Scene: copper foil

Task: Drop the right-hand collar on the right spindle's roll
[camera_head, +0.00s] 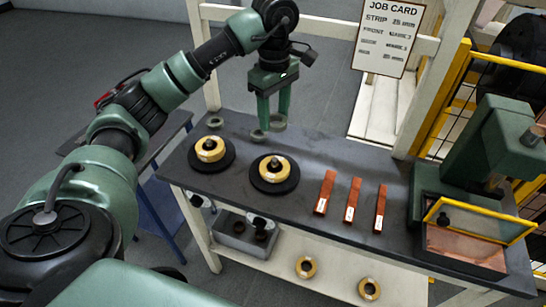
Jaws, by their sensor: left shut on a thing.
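My left gripper (269,124) reaches down over the back of the dark workbench, behind the right spindle's roll. Its green fingers are shut on a small grey collar (277,122), which their tips partly hide. The right spindle's yellow-copper roll (284,172) sits on a black round plate, with the dark spindle top showing in its middle. The held collar is behind this roll in the picture, apart from it. The other grey collar (216,122) lies at the back left of the bench. The left spindle's roll (220,155) sits on its own black plate. My right gripper is out of view.
Three copper strips (352,198) with white labels lie right of the rolls. A green press (487,150) with a yellow-framed guard stands at the right end. A lower shelf holds a grey bin (235,243) and two more rolls (306,267). A job card (388,38) hangs behind.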

